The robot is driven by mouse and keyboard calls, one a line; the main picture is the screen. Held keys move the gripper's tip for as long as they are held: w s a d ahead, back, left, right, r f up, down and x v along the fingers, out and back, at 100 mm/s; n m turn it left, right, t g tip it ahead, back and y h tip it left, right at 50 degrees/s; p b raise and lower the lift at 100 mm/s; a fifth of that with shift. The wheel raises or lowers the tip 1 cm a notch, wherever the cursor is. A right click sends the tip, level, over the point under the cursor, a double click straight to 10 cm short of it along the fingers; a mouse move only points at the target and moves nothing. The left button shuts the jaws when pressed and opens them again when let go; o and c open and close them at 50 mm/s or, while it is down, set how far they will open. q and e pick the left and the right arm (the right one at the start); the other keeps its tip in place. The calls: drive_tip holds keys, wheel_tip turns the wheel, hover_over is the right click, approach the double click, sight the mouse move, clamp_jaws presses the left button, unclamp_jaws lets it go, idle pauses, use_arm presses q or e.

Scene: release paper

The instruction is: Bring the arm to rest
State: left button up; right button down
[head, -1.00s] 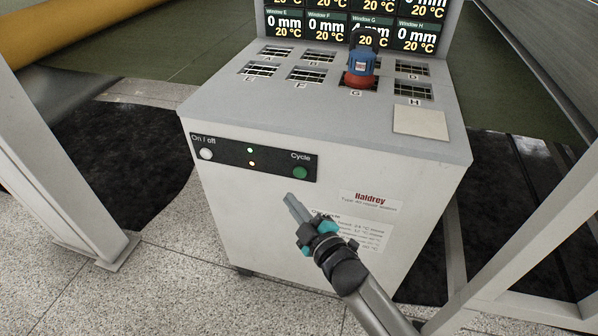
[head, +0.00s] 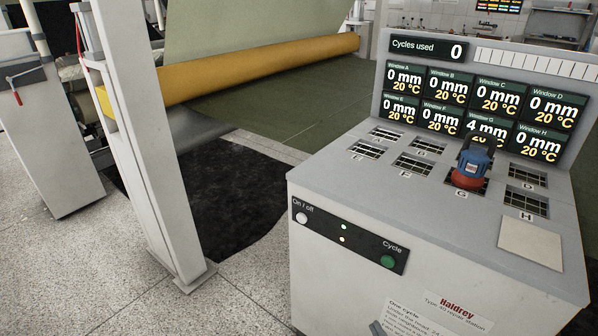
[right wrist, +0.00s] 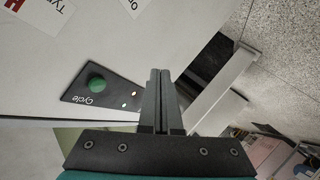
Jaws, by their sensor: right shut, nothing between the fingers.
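My right gripper (right wrist: 159,74) is shut and empty in the right wrist view, its two fingers together. In the head view only its grey tip (head: 377,328) shows at the bottom edge, in front of the repair station (head: 345,285). The green Cycle button (right wrist: 96,84) and the dark control panel (right wrist: 112,92) lie to the left of the fingers in the right wrist view; the fingers appear apart from the button. In the head view the Cycle button (head: 388,262) is uncovered. My left gripper is not in view.
A blue and red device (head: 472,163) stands on window G. The display (head: 480,100) reads 0 cycles used and 4 mm at G. A white post (head: 150,150) stands left of the station, with a black patch (head: 235,190) on the floor between. A yellow roller (head: 260,68) lies behind.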

drive_tip(key=s+d+f+m+g+h+p, duration=0.15)
drive_tip(key=s+f+g+p, duration=0.3)
drive_tip(key=s, duration=0.45)
drive_tip(key=s+d+f+m+g+p, duration=0.1)
drive_tip(key=s+f+m+g+p, duration=0.3)
drive_tip(key=s, duration=0.6)
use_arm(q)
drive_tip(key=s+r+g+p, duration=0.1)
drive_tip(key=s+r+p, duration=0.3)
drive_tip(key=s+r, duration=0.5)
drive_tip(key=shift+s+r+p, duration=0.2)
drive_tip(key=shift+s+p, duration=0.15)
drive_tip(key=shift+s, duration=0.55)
use_arm(e)
drive_tip(key=s+d+f+m+g, duration=0.1)
drive_tip(key=s+g, duration=0.3)
drive_tip(key=s, duration=1.6)
drive_tip(key=shift+s+f+m+h, duration=0.15)
drive_tip(key=shift+f+m+h, duration=0.2)
drive_tip(key=shift+f, duration=0.55)
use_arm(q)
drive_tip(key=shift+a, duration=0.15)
use_arm(e)
drive_tip(key=shift+d, duration=0.1)
idle(1.1)
